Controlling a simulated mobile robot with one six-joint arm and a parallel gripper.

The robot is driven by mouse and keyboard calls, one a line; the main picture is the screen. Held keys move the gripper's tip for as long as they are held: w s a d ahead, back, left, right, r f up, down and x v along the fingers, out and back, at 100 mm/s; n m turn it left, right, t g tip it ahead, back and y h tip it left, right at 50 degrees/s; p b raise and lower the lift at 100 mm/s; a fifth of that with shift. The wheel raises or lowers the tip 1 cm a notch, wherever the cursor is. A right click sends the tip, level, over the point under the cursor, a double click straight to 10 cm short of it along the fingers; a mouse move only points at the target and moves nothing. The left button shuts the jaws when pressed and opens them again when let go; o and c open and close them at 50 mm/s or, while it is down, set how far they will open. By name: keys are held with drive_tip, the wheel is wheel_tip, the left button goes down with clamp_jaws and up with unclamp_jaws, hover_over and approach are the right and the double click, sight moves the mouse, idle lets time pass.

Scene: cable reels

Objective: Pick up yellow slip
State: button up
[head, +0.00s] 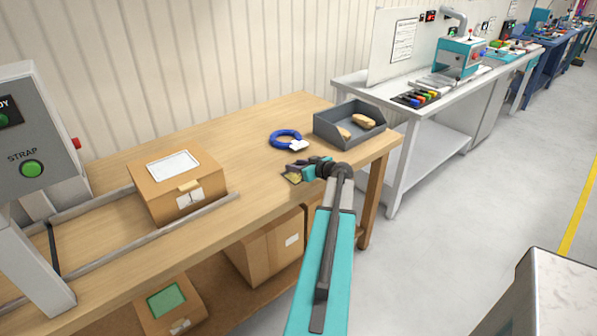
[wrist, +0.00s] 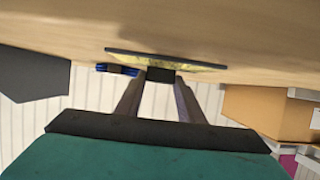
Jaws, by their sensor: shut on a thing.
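The yellow slip (head: 292,178) is a small flat yellowish piece with a dark edge, at the front part of the wooden bench. In the wrist view the slip (wrist: 205,65) spans across beyond the fingertips, seen nearly edge-on. My gripper (head: 297,170) is shut on it, and in the wrist view the gripper's fingers (wrist: 161,78) meet at the slip's near edge around a dark piece. The slip is close to the bench top; I cannot tell whether it touches it. My gripper hides part of the slip in the head view.
A blue cable coil (head: 285,139) with a white tag lies behind my gripper. A grey tray (head: 332,136) with tan items stands to the right. A cardboard box (head: 150,190) sits between rails on the left. Bare bench top (head: 245,160) lies between box and coil.

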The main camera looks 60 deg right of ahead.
drive_tip(key=shift+r, duration=0.15)
drive_tip(key=shift+r+b, duration=0.65)
drive_tip(key=shift+r, duration=0.35)
drive_tip(key=s+d+r+b, duration=0.2)
drive_tip(key=s+b, duration=0.2)
drive_tip(key=s, duration=1.2)
drive_tip(key=shift+d+r+b, duration=0.2)
drive_tip(key=shift+r+b, duration=0.15)
drive_tip(key=shift+w, duration=0.1)
